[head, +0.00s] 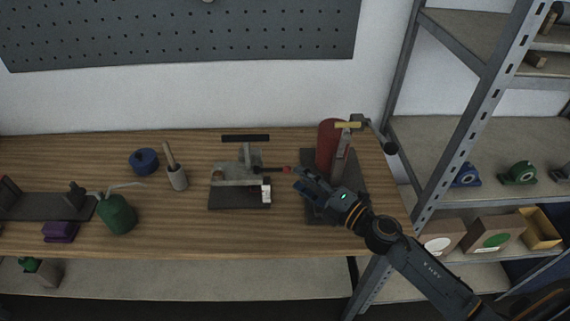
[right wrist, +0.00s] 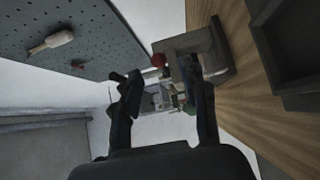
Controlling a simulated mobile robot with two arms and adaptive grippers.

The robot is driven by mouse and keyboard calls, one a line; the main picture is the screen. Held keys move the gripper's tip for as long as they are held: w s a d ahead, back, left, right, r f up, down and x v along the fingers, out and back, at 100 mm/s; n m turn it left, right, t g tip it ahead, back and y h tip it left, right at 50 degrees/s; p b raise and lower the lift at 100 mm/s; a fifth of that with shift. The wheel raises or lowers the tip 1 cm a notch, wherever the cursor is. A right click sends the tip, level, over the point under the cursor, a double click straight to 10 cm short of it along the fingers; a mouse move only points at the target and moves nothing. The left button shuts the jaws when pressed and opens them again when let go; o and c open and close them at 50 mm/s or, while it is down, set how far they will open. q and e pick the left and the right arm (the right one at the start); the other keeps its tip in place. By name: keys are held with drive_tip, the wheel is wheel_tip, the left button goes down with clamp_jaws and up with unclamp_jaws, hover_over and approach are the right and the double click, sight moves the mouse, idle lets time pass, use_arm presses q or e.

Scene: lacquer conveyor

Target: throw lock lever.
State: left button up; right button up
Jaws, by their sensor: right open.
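A grey clamp-like fixture (head: 238,183) on a dark base stands in the middle of the bench. A dark lever with a red knob (head: 287,170) sticks out from its right side. In the right wrist view a red ball-like knob (right wrist: 158,60) shows just beyond and between the fingertips, nearer the left finger. My right gripper (head: 301,183) is open, close to the right of the knob and slightly in front of it. Its open fingers frame the fixture area in the right wrist view (right wrist: 166,85). I cannot tell whether either finger touches the knob. My left gripper is not in view.
A red cylinder (head: 328,142) and an upright grey device (head: 343,150) stand behind my right gripper. A wooden-handled tool in a grey cup (head: 177,178), a blue round part (head: 144,161) and a green oil can (head: 117,214) lie left. A metal shelf (head: 490,150) stands right.

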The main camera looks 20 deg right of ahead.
sight(290, 170)
drive_tip(key=p+x, duration=0.1)
drive_tip(key=x, duration=0.4)
drive_tip(key=shift+r, duration=0.15)
drive_tip(key=shift+w+a, duration=0.25)
drive_tip(key=shift+w, duration=0.2)
drive_tip(key=shift+c, duration=0.3)
drive_tip(key=shift+s, duration=0.1)
clamp_jaws()
